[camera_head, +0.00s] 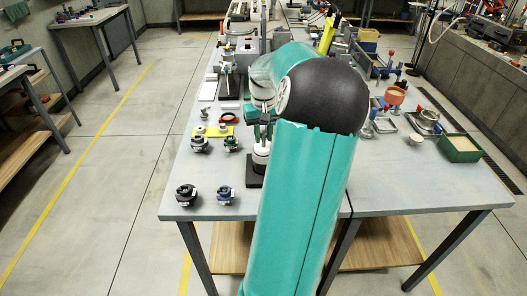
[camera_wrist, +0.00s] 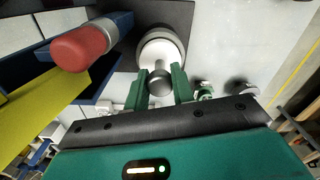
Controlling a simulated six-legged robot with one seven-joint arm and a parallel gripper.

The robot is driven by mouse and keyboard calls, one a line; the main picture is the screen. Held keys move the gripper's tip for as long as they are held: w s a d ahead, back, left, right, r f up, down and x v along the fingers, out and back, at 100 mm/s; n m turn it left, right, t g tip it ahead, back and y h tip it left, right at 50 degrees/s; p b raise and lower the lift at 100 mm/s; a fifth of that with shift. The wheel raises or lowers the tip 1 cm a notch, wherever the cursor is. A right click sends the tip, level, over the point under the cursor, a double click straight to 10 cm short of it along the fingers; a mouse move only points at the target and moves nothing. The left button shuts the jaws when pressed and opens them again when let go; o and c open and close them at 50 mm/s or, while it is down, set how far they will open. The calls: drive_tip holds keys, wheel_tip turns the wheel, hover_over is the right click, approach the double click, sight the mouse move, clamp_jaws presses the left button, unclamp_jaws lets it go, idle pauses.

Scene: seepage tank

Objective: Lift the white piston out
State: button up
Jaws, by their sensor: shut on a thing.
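Beyond the knob, a white rod leads to a wide white round body (camera_wrist: 162,47) with a grey rim, over a dark base plate (camera_wrist: 120,52). In the head view, the white body (camera_head: 261,155) stands upright near the table's left-front part, below my gripper (camera_head: 262,132). My arm hides part of it. I cannot tell whether the piston is apart from the body.
A red-capped cylinder (camera_wrist: 80,46) with blue and yellow parts lies close to the left of my gripper in the wrist view. Small valves (camera_head: 187,194) stand at the table's front left. A green box (camera_head: 459,148) stands at right. The front-right tabletop is mostly clear.

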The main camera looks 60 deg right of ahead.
drive_tip(key=shift+r, duration=0.15)
drive_tip(key=shift+r, duration=1.35)
